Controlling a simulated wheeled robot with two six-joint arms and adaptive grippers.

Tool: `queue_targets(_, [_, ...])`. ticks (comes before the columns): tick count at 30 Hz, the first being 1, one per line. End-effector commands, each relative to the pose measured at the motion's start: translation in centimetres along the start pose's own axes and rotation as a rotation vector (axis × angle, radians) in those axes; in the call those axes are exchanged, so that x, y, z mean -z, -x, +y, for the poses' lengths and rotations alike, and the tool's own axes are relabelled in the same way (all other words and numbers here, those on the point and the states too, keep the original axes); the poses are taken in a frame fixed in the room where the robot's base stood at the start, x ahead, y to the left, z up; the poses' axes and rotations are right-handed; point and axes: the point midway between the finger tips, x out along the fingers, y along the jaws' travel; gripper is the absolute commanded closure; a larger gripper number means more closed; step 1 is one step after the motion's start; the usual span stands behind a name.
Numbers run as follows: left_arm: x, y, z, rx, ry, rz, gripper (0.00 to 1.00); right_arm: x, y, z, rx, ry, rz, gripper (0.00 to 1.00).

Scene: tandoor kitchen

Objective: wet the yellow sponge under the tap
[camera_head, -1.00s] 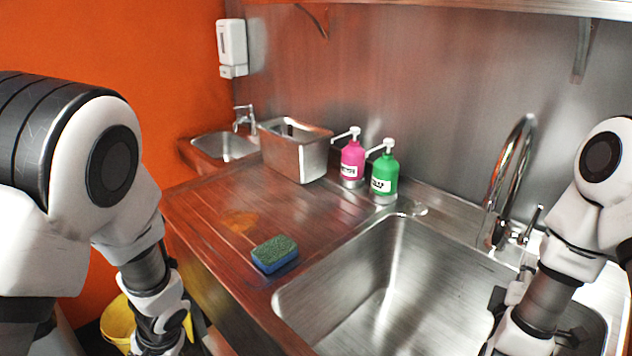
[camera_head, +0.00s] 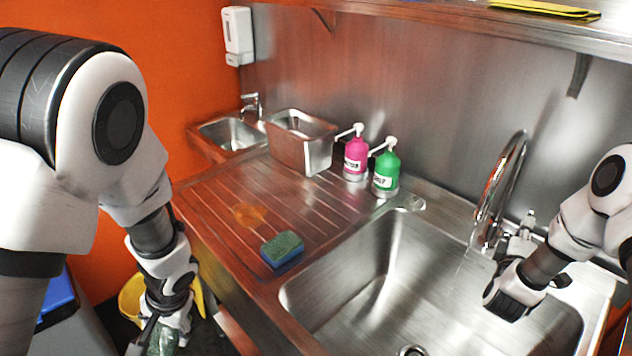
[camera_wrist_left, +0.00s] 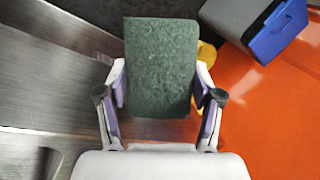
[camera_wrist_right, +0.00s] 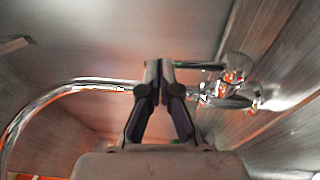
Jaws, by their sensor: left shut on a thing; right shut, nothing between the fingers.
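A sponge with a green scouring face (camera_wrist_left: 160,60) is held between the fingers of my left gripper (camera_wrist_left: 158,88). Its other side is hidden, so I cannot see its yellow. In the head view this sponge (camera_head: 162,341) shows low at the left, outside the sink and in front of the counter. The curved chrome tap (camera_head: 503,185) stands behind the large sink basin (camera_head: 385,270). A faint line below its spout may be water, but I cannot tell. My right gripper (camera_wrist_right: 160,68) is shut and empty, close beside the tap's lever (camera_wrist_right: 205,67).
A blue sponge with green top (camera_head: 282,249) lies on the drainboard (camera_head: 222,198). Pink (camera_head: 356,157) and green (camera_head: 386,171) pump bottles and a steel container (camera_head: 300,142) stand behind. A yellow bucket (camera_head: 131,300) is on the floor. The basin's middle looks clear.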

Motion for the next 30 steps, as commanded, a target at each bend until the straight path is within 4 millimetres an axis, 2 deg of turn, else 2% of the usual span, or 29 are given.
queue_targets(7, [0.0,0.1,0.0,0.000,0.000,0.000,0.62,0.0,0.0,0.1,0.003,0.000,0.000,1.00])
queue_targets(12, [0.0,2.5,-0.9,0.000,0.000,0.000,0.62,-0.2,-1.4,0.9,0.062,-0.012,-0.001,1.00])
queue_targets(15, [0.0,3.3,-1.1,0.000,0.000,0.000,0.62,-0.3,-2.1,0.8,0.081,-0.016,-0.002,1.00])
queue_targets(30, [0.0,3.2,-1.1,0.000,0.000,0.000,0.62,-0.1,-2.5,0.8,0.070,-0.019,-0.002,1.00])
